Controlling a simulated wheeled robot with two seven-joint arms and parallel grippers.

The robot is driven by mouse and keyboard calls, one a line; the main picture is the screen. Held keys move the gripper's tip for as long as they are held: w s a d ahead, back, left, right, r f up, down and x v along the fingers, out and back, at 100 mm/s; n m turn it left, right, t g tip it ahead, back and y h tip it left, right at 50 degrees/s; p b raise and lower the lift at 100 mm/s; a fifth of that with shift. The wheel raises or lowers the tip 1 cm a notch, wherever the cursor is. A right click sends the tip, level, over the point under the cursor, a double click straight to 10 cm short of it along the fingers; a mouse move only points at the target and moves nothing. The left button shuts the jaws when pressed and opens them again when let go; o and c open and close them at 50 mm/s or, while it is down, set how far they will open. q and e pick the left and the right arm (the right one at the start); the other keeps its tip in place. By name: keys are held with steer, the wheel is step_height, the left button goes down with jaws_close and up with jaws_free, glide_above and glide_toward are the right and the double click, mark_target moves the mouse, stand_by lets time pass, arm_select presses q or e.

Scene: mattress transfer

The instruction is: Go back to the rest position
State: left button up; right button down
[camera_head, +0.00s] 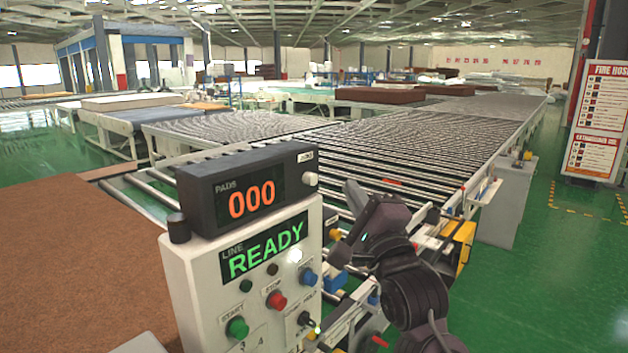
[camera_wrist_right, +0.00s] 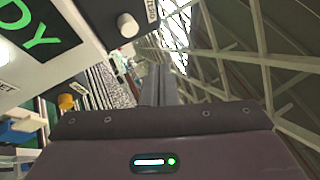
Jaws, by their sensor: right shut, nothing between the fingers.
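My right arm rises from the bottom right in the head view, and its gripper (camera_head: 352,200) points up and left beside the control box. The gripper is shut and empty, apart from the buttons. In the right wrist view the closed fingers (camera_wrist_right: 158,85) point toward the roof trusses. The control box (camera_head: 180,280) carries a display (camera_head: 250,198) reading PADS 000 and a screen (camera_head: 264,248) reading LINE READY in green. A green START button (camera_head: 237,328), a red button (camera_head: 276,300) and a blue button (camera_head: 308,277) show on its front. My left gripper is not in view.
A brown mattress pad (camera_head: 70,260) lies at the left. Long roller conveyors (camera_head: 420,150) run behind the control box. A yellow part (camera_head: 463,243) is close to the right of my right arm. Green floor (camera_head: 540,300) is clear at the right, before a fire hose sign (camera_head: 598,110).

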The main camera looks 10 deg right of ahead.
stand_by(0.3)
steer(key=s+f+n+g+h, duration=0.1)
steer(key=s+f+n+g, duration=0.3)
steer(key=f, duration=0.8)
steer(key=s+f+n+g+h, duration=0.15)
steer(key=f+n+g, duration=0.4)
steer(key=f, duration=0.75)
steer(key=s+d+f+n+g, duration=0.1)
steer(key=s+f+n+g, duration=0.45)
steer(key=s+f, duration=0.4)
steer(key=s+f+n+g, duration=0.4)
steer(key=s+f+n, duration=0.25)
steer(key=s, duration=0.55)
step_height(320, 180, down, 30)
steer(key=r+b, duration=0.1)
steer(key=s+d+f+g, duration=0.1)
steer(key=s+d+f, duration=0.1)
steer(key=s+f, duration=0.8)
steer(key=s+d+f+g+b, duration=0.1)
steer(key=s+f, duration=0.9)
steer(key=f, duration=0.1)
steer(key=shift+s+d, duration=0.35)
steer(key=shift+d, duration=0.05)
